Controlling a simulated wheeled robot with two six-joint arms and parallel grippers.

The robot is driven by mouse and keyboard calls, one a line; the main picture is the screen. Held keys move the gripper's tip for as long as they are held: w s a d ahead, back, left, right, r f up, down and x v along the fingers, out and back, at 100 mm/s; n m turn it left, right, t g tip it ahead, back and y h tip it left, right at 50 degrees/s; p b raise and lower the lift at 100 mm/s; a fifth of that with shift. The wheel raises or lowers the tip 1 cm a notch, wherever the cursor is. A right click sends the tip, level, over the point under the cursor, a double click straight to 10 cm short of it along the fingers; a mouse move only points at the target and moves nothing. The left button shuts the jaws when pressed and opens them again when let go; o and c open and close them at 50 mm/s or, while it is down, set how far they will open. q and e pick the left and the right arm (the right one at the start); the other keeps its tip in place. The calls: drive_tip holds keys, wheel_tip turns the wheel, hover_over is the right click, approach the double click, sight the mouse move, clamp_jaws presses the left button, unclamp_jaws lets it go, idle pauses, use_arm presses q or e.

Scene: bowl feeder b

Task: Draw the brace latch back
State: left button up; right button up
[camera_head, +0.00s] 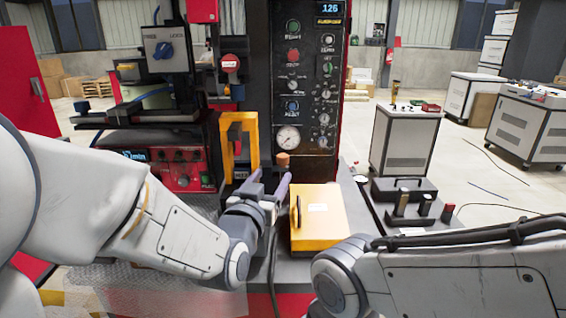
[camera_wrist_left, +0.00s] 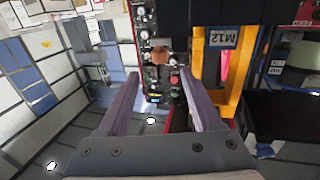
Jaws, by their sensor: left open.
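I cannot tell for sure which part is the brace latch. A yellow upright frame (camera_head: 253,143) stands at the front of the machine; it also shows in the left wrist view (camera_wrist_left: 229,88), right of my fingers. A brown round knob (camera_head: 283,159) sits just beyond my left gripper (camera_head: 268,181). In the left wrist view a brown piece (camera_wrist_left: 160,57) shows beyond and between the fingertips of my left gripper (camera_wrist_left: 158,72). My left gripper is open with nothing held. My right arm comes in at lower right; its gripper is out of view.
A yellow box (camera_head: 325,215) with a black handle sits just right of my left gripper. A dark control panel (camera_head: 300,75) with buttons and a gauge rises behind. A red control unit (camera_head: 183,167) stands left of the frame. Small cylinders on a dark block (camera_head: 405,215) stand at right.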

sight(282, 161)
use_arm(q)
drive_tip(key=p+x, duration=0.9)
drive_tip(key=x, duration=0.1)
drive_tip(key=shift+w+d, duration=0.1)
clamp_jaws()
idle(1.5)
